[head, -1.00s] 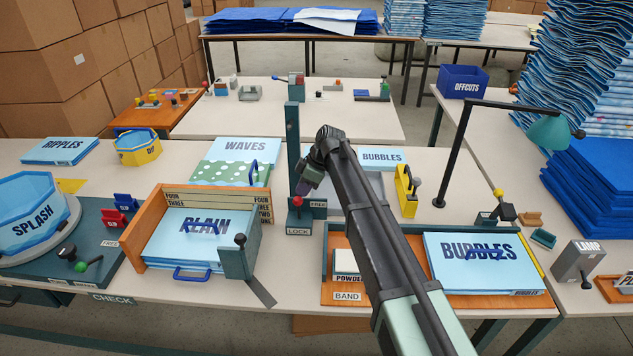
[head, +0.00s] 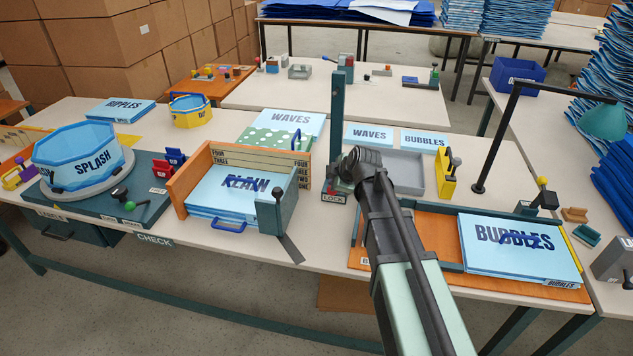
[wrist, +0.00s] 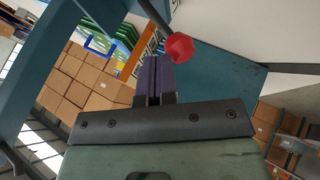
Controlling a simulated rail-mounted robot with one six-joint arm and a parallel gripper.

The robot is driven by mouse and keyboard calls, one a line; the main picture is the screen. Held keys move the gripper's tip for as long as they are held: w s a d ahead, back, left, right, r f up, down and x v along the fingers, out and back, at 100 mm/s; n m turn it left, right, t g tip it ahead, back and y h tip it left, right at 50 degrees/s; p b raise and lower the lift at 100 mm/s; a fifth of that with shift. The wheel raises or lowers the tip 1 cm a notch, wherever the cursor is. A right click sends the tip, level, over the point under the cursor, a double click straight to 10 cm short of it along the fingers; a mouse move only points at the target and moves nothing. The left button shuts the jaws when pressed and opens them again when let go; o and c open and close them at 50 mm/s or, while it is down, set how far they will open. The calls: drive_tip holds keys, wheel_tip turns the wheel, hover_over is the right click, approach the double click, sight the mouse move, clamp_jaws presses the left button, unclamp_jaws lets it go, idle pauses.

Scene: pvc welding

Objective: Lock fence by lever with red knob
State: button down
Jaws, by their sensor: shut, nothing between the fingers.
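The red knob (wrist: 180,47) tops a dark lever in the wrist view, just beyond and right of my fingertips. I cannot tell whether they touch. My gripper (wrist: 153,76) has purple fingers closed together, with nothing seen between them. In the head view my arm's end is at the foot of the upright teal post (head: 341,105), beside the LOCK label (head: 333,198). My arm hides the fingers, the knob and most of the lever there. A brown fence board (head: 262,158) with FOUR and THREE lettering stands left of the post.
A blue PLAIN stack (head: 235,190) sits in the tray left of my arm, with a teal block and dark-knobbed lever (head: 277,205) at its corner. The BUBBLES stack (head: 520,245) is to the right. A grey tray (head: 398,168) and a yellow lever stand (head: 446,175) are close by.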

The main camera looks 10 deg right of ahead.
drive_tip(key=shift+s+f, duration=0.3)
drive_tip(key=shift+s, duration=0.05)
idle(0.3)
drive_tip(key=shift+w+d+r+p, duration=0.1)
drive_tip(key=shift+r+p, duration=0.3)
drive_tip(key=shift+r, duration=0.15)
drive_tip(key=w+r+p+v, duration=0.1)
drive_tip(key=p+v, duration=0.9)
drive_tip(key=v, duration=0.2)
drive_tip(key=shift+w+d, duration=0.15)
drive_tip(key=shift+f, duration=0.1)
